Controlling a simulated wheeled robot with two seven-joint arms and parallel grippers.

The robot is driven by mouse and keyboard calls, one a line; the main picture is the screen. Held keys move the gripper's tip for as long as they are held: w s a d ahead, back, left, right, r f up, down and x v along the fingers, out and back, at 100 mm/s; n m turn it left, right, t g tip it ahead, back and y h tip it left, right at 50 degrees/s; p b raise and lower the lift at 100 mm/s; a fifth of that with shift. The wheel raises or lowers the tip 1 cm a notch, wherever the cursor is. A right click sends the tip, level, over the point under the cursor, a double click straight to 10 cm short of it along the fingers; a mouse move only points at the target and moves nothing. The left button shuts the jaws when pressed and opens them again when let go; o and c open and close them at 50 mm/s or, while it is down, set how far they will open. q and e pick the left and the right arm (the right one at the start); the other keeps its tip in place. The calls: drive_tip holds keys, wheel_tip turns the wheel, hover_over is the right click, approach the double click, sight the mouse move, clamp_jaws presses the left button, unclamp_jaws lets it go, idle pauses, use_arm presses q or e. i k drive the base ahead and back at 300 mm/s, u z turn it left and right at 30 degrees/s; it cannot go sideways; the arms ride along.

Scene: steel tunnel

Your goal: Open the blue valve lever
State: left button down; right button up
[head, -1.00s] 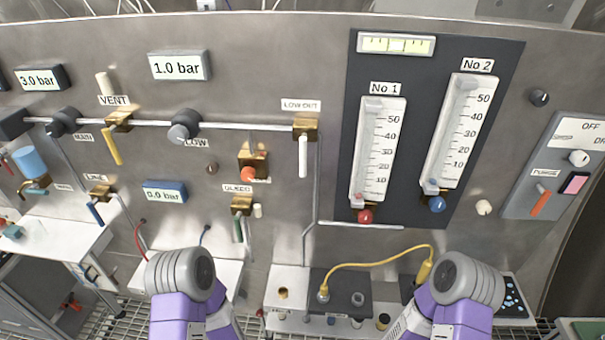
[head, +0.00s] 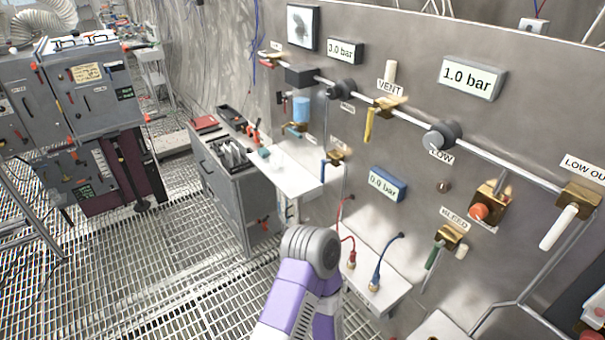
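The blue valve lever (head: 323,171) is a thin blue handle hanging down from a small brass valve (head: 336,157) on the steel panel, just left of the 0.0 bar display (head: 387,184). It is small in the head view, so its exact angle is hard to tell. One of my purple and grey arms rises from the bottom middle, below the lever and apart from it. Neither gripper is in view.
A white shelf (head: 285,170) juts out left of the lever. A lower white shelf (head: 375,282) carries red and blue cables. Yellow (head: 370,125), green (head: 433,256) and white (head: 558,228) levers hang nearby. Grated floor (head: 150,265) lies open at left.

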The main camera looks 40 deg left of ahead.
sight(324, 161)
drive_tip(key=u, duration=2.85)
drive_tip(key=i, duration=1.8)
drive_tip(key=z, duration=2.7)
drive_tip(key=i, duration=0.35)
drive_tip(key=u, duration=0.05)
